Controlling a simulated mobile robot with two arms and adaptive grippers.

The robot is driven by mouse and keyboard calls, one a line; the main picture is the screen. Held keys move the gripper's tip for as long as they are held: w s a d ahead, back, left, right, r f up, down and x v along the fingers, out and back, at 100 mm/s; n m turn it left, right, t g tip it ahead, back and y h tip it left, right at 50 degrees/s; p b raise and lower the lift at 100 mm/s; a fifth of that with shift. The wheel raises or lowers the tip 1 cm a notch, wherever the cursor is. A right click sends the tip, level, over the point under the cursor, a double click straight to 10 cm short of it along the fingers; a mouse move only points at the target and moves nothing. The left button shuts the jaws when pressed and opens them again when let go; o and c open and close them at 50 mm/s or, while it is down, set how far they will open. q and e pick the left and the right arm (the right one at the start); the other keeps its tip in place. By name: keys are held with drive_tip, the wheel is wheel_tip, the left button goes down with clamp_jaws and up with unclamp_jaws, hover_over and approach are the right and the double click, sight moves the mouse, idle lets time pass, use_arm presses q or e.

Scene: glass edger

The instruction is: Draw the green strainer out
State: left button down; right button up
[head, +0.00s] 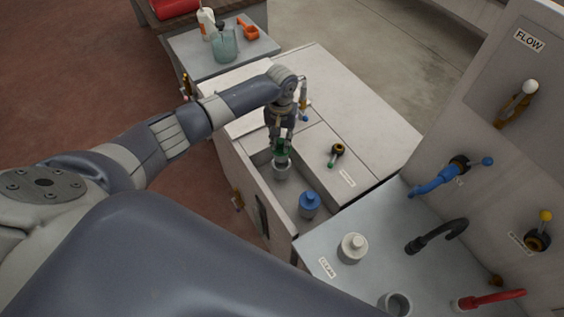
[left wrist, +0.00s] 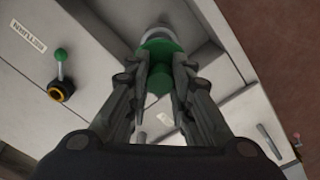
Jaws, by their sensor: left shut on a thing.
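The green strainer (head: 281,149) is upright in the open trough of the cabinet, with a grey lower part (head: 282,172) below its green top. My left gripper (head: 281,138) comes down on it from above and is shut on its green top. In the left wrist view the green strainer (left wrist: 160,62) sits between the fingertips of the left gripper (left wrist: 160,75). How far its grey part sits in a seat below is hard to tell. My right gripper is not in view.
A blue-topped strainer (head: 309,204) stands in the same trough. A white-knobbed piece (head: 352,247) and a grey cup (head: 395,303) are on the grey counter. A valve with a green knob (head: 337,153) stands on the cabinet top. A side table (head: 262,47) holds a glass jar (head: 224,44).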

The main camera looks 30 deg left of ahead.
use_arm(q)
wheel_tip(320, 180, up, 2)
drive_tip(key=shift+r+p, duration=0.1)
drive_tip(key=shift+p, duration=0.7)
drive_tip(key=shift+r, duration=0.95)
